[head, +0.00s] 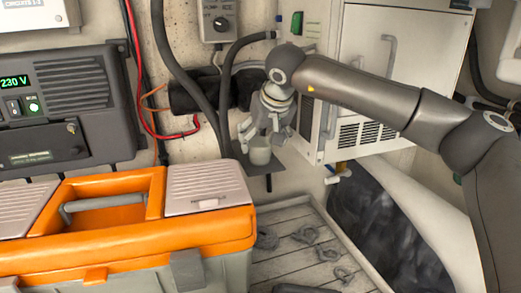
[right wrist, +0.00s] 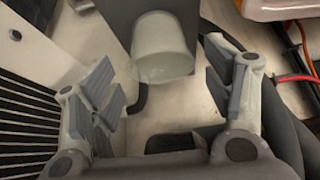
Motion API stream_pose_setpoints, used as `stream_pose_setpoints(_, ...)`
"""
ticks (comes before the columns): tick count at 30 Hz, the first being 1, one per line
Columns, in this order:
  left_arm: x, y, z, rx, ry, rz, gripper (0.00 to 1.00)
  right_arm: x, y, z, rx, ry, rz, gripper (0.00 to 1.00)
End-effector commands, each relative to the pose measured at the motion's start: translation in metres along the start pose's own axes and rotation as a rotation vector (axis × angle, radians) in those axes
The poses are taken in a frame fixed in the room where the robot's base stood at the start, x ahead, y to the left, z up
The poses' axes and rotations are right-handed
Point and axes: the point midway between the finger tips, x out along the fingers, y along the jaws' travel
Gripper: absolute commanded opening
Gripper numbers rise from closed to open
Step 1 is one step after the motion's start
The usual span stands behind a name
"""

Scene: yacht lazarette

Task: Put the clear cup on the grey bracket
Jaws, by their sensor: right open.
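The clear cup (head: 260,152) is a small, pale, translucent cup. It looks upright on the grey bracket (head: 263,177), a dark flat plate at the wall. My right gripper (head: 264,130) is just above and around the cup, with its fingers pointing down. In the right wrist view the cup (right wrist: 163,50) shows between the spread fingers of the right gripper (right wrist: 165,78), with gaps on both sides. The bracket (right wrist: 119,18) shows behind the cup there. The cup's base contact is partly hidden. My left gripper is not in view.
An orange toolbox (head: 125,243) fills the front left. A black 230 V unit (head: 70,100) hangs on the left wall, with dark hoses and a red cable (head: 133,62) beside it. A white cabinet (head: 365,75) stands close right of the bracket. Slatted flooring (head: 290,222) lies below.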

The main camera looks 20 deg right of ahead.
Motion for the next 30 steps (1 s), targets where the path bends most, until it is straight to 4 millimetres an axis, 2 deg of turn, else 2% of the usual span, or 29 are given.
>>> stream_pose_setpoints(1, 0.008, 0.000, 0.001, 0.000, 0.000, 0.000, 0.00, -0.010, 0.000, 0.001, -0.001, 0.006, -0.002, 0.74)
stream_pose_setpoints(6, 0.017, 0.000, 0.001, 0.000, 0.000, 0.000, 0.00, -0.046, 0.000, 0.001, 0.001, 0.004, -0.002, 0.74)
stream_pose_setpoints(12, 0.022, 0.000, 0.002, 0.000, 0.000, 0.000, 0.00, -0.072, 0.000, 0.000, 0.000, 0.002, -0.001, 0.74)
stream_pose_setpoints(18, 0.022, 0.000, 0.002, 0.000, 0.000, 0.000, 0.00, -0.079, 0.000, 0.001, -0.001, -0.001, 0.000, 0.74)
stream_pose_setpoints(30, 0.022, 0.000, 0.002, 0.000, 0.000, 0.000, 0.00, -0.079, 0.000, 0.000, -0.001, -0.001, 0.000, 0.74)
